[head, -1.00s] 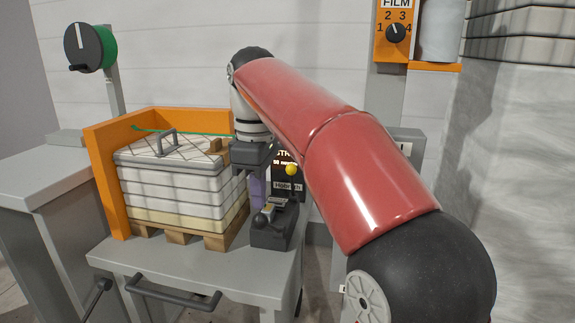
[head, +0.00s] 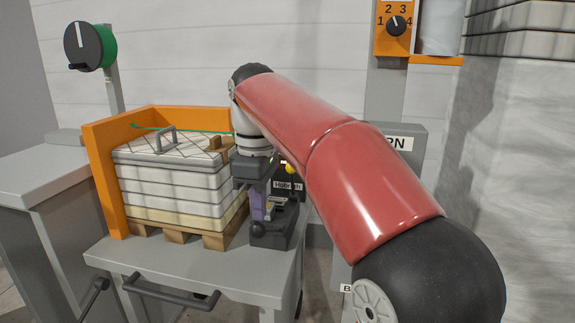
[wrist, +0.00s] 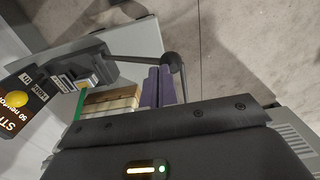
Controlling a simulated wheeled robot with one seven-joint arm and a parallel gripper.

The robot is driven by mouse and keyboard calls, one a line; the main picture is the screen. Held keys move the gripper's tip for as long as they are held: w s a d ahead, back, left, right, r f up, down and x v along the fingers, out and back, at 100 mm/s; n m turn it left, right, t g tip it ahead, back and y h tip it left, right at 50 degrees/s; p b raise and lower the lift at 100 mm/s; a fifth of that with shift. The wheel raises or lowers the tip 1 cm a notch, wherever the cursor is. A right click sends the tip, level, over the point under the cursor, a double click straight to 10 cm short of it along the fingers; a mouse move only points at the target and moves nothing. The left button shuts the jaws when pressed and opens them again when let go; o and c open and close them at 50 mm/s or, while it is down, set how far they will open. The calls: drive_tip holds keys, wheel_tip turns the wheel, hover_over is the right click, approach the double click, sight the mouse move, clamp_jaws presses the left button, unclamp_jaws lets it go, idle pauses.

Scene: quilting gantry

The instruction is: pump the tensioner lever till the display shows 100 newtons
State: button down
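The tensioner (head: 271,236) is a dark grey block at the table's front right corner. Its lever (wrist: 137,60) is a dark rod ending in a black ball knob (wrist: 173,62), also seen at the block's front left in the head view (head: 257,229). My gripper (wrist: 159,72) has purple fingers set side by side, looking shut. Their tips are at the lever beside the knob; whether they touch is unclear. The display (wrist: 22,118) reads what looks like 50 newtons in the wrist view, partly covered by a yellow ball (wrist: 17,97). My arm hides much of it in the head view.
A layered quilt stack (head: 180,187) on a wooden pallet stands left of the tensioner, inside an orange corner fence (head: 104,185). The grey table (head: 190,262) has a front handle (head: 170,294). A green-backed dial (head: 90,46) stands at the back left.

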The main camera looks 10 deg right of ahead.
sight(257, 225)
drive_tip(key=shift+s+a+f+b, duration=0.2)
drive_tip(key=shift+s+f+b, duration=0.3)
drive_tip(key=shift+f+b, duration=0.2)
drive_tip(key=shift+f, duration=0.1)
drive_tip(key=shift+s+a+f+b, duration=0.15)
drive_tip(key=shift+s+f+b, duration=0.35)
drive_tip(key=shift+f, duration=0.35)
drive_tip(key=shift+s+a+f+b, duration=0.15)
drive_tip(key=shift+s+f+b, duration=0.15)
drive_tip(key=shift+f+b, duration=0.4)
drive_tip(key=shift+s+f+b, duration=0.25)
drive_tip(key=shift+f+b, duration=0.3)
drive_tip(key=shift+f, duration=0.4)
